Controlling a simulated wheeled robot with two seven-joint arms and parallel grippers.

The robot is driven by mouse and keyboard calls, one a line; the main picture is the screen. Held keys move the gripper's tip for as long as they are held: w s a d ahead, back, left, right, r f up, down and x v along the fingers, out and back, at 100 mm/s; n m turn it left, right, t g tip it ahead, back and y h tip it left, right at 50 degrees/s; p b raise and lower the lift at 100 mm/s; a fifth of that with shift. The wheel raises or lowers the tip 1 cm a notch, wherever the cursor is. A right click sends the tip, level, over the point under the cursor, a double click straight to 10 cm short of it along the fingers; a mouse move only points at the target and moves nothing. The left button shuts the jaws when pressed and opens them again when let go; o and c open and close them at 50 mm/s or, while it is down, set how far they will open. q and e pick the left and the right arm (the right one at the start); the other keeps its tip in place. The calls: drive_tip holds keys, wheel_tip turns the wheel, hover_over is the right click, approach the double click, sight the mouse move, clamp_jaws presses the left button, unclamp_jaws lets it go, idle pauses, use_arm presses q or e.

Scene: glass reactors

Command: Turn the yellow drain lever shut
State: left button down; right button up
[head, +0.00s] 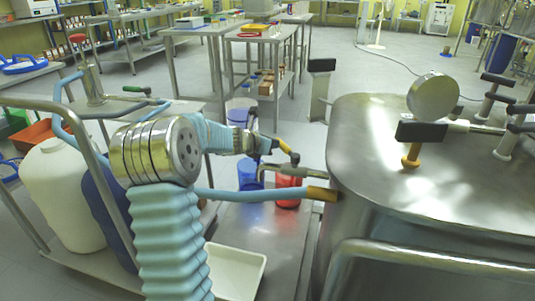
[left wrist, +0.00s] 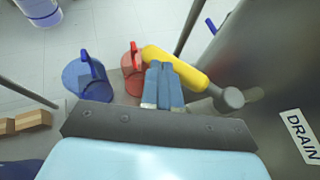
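The yellow drain lever (left wrist: 178,66) slants across the upper middle of the left wrist view, with a round grey metal pivot end (left wrist: 230,98) at its right. In the head view the lever (head: 288,148) shows just past my left gripper (head: 268,147). The two blue fingers of my left gripper (left wrist: 163,72) lie close together, with no clear gap between them. Their tips overlap the lever's lower edge near its free end; I cannot tell whether they touch it. A white DRAIN label (left wrist: 300,134) is on the steel vessel at the right. My right gripper is not in view.
The steel reactor (head: 370,120) fills the right side. A cart rail and white jug (head: 62,190) are at the left.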

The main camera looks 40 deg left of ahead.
use_arm(q)
drive_tip(key=w, duration=0.3)
drive_tip(key=shift+d, duration=0.15)
drive_tip(key=shift+w+d, duration=0.4)
drive_tip(key=shift+w, duration=0.45)
drive_tip(key=shift+w+d, duration=0.45)
drive_tip(key=shift+w, duration=0.3)
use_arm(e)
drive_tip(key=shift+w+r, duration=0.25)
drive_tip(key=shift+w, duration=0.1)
use_arm(q)
drive_tip(key=shift+w+d, duration=0.1)
drive_tip(key=p+v, duration=0.1)
drive_tip(key=v, duration=1.2)
drive_tip(key=shift+s+r, duration=0.2)
drive_tip(key=shift+s, duration=0.15)
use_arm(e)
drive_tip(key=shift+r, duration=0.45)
